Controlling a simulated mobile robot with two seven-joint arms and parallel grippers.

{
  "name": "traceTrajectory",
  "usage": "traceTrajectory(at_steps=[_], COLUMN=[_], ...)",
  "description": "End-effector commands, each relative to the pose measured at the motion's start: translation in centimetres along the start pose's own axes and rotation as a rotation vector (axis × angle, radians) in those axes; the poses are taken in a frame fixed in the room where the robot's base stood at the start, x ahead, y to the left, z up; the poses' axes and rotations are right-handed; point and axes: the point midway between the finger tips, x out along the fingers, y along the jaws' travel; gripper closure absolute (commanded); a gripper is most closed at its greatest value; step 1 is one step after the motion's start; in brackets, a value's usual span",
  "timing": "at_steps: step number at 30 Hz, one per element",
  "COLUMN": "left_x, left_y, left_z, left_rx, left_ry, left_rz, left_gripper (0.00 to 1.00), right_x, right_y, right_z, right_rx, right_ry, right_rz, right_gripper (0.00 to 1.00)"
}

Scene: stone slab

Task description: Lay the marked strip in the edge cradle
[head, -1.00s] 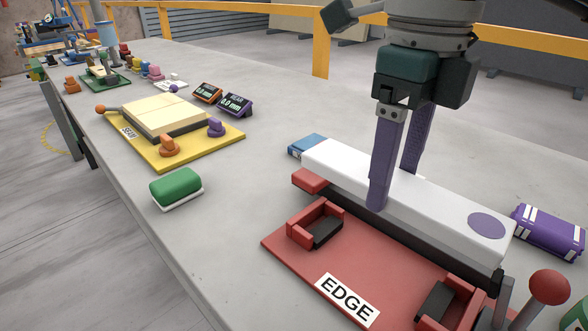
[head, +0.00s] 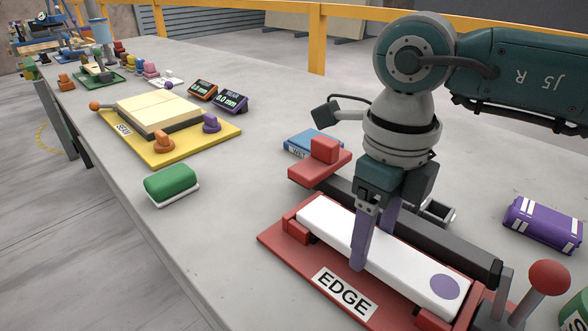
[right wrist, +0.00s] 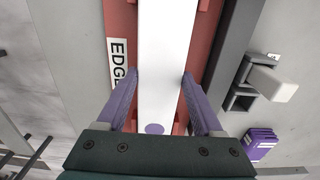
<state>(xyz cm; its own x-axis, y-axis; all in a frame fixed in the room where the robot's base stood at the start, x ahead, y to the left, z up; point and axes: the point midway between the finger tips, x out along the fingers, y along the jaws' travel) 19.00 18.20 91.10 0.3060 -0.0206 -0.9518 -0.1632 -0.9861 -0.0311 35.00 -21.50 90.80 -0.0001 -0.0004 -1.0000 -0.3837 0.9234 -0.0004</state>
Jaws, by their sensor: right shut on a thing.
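The marked strip (head: 345,240) is a long white bar with a purple dot near its right end. It lies lengthwise along the red edge cradle (head: 290,252), whose plate carries the EDGE label, with its ends at the red end blocks. My right gripper (head: 372,245) is shut on the strip from above near its middle, one purple finger on each side. In the right wrist view the strip (right wrist: 165,60) runs between both fingers, its dot nearest the palm. Whether the strip bears fully on its seats is hidden. My left gripper is not in view.
A dark rail with a red block (head: 320,165) runs behind the cradle, and a red ball-topped lever (head: 549,278) stands at its right end. A purple case (head: 543,226), a blue box (head: 300,143), a green block (head: 171,184) and the yellow SEAM fixture (head: 180,148) sit around it.

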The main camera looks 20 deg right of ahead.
Motion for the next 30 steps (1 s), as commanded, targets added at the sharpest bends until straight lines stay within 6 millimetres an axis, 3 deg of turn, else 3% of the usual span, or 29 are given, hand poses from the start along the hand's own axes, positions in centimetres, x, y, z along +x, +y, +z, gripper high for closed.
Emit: traceTrajectory(at_steps=[2, 3, 10, 21, 30], left_x=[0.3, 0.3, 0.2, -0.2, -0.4], left_y=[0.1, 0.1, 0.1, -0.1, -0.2], left_z=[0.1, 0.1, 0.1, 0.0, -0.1], left_rx=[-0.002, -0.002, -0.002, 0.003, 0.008], left_ry=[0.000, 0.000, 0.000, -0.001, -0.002], left_rz=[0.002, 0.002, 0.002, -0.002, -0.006], left_gripper=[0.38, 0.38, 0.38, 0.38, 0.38], right_x=[0.3, 0.3, 0.2, -0.6, -6.8], right_y=[0.0, 0.0, 0.0, -0.1, -0.1], right_z=[0.1, 0.0, 0.0, 0.1, 0.1], right_rx=[0.000, 0.000, 0.001, 0.000, 0.000], right_ry=[-0.002, 0.000, 0.000, -0.002, -0.006], right_rz=[-0.001, 0.000, 0.000, -0.001, -0.003], right_gripper=[1.00, 0.30, 0.04, 0.02, 0.02])
